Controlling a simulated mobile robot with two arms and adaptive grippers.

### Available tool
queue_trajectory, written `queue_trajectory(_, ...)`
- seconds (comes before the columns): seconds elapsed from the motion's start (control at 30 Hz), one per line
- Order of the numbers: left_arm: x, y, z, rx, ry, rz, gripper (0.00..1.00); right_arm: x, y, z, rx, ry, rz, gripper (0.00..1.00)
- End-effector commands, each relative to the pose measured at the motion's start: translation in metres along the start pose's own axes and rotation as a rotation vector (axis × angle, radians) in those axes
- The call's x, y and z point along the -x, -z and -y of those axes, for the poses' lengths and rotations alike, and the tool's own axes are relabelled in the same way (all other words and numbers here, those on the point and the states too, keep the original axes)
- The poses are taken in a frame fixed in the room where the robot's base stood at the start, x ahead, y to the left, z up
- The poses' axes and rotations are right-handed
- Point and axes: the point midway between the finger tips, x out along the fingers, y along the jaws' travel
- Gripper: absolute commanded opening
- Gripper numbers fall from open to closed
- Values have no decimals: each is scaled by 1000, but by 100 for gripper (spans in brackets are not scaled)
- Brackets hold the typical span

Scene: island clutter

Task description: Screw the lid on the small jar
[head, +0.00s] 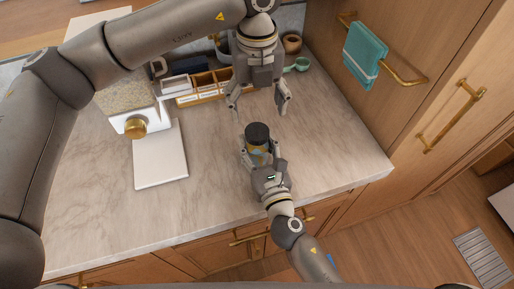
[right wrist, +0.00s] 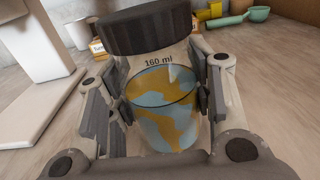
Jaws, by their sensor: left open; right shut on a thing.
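The small jar (head: 258,150) is clear, marked 160 ml, with a blue and yellow pattern; it stands upright at the counter's front part. It fills the middle of the right wrist view (right wrist: 165,110). A black ridged lid (head: 257,131) sits on the jar's mouth, and it also shows in the right wrist view (right wrist: 145,30). I cannot tell how tight it is. My right gripper (head: 260,160) is shut on the jar's body, with one finger on each side. My left gripper (head: 258,107) is open and empty, pointing down, above and behind the lid, apart from it.
A wooden divided box (head: 205,84) stands at the back left. A white appliance with a brass knob (head: 136,127) and a white board (head: 160,154) are on the left. A green scoop (head: 300,64) lies at the back right. The counter (head: 335,150) is clear right of the jar.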

Motion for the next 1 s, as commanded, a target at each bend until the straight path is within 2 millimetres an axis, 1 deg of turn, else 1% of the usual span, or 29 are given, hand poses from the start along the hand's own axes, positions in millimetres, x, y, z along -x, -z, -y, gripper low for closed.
queue_trajectory(0.1,0,0,0,207,0,-1,74,0,0,0,0,0,0,0)
queue_trajectory(0.3,0,0,0,550,0,-1,74,0,0,0,0,0,0,0)
queue_trajectory(0.5,0,0,0,792,1,-1,74,0,0,0,0,0,0,0)
queue_trajectory(0.7,0,0,0,888,0,-1,74,0,0,0,0,0,0,0)
queue_trajectory(1.0,0,0,0,894,0,-1,74,0,0,0,0,0,0,0)
